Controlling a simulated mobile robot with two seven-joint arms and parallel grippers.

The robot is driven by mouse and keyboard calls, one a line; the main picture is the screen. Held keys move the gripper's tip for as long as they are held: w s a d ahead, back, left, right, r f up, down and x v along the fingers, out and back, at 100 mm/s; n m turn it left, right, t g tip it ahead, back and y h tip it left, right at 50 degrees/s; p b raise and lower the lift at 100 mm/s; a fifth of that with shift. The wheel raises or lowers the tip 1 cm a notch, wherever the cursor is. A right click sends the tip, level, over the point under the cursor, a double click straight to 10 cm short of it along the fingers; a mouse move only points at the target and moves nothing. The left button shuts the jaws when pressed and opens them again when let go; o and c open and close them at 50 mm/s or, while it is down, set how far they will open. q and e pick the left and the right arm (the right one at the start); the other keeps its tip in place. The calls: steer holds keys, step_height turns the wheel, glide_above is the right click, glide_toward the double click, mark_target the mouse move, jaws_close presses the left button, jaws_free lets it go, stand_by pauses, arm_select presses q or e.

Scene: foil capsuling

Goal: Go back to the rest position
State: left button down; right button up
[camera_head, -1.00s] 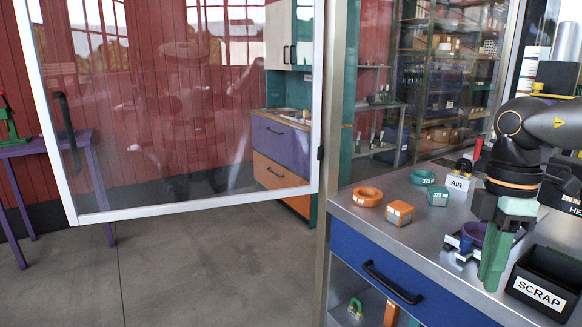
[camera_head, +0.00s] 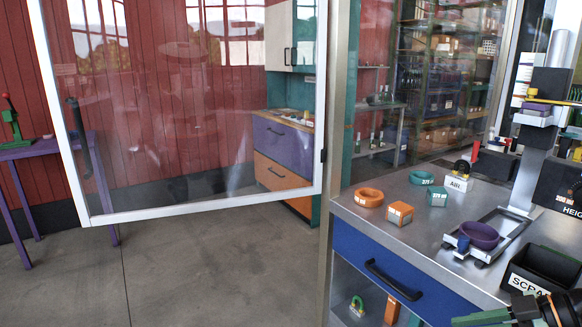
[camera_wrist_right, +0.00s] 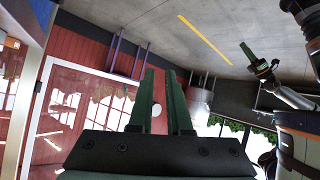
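My right gripper (camera_head: 484,318) is at the bottom right corner of the head view, low in front of the workbench (camera_head: 418,212) and clear of the things on it. In the right wrist view its two green fingers (camera_wrist_right: 160,76) stand a little apart with nothing between them. Another green-fingered gripper, my left one (camera_wrist_right: 250,54), shows small at the upper right of the wrist view, over bare floor. Whether its fingers are apart cannot be made out. It is outside the head view.
On the bench are a purple ring-like piece (camera_head: 479,235) on a metal fixture, a black SCRAP bin (camera_head: 541,274), an orange ring (camera_head: 368,197), an orange block (camera_head: 399,213) and green pieces. A glass door (camera_head: 200,120) stands open at left, with bare floor (camera_head: 215,270) below.

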steer(key=s+a+f+m+t+h+p, duration=0.1)
steer(key=s+f+m+t+h, duration=0.25)
steer(key=f, duration=0.55)
steer(key=s+a+f+m+t+h+p, duration=0.1)
steer(key=s+f+m+t+h, duration=0.15)
steer(key=f+m+t, duration=0.4)
steer(key=s+a+f+m+g, duration=0.1)
steer(key=s+a+f+g, duration=0.2)
steer(key=a, duration=0.5)
steer(key=s+a+f+m+g+h+p, duration=0.1)
steer(key=s+a+f+g, duration=0.2)
steer(key=s+a+f, duration=0.3)
steer(key=a+f, duration=0.1)
steer(key=a, duration=0.1)
steer(key=shift+s+a+f+g, duration=0.3)
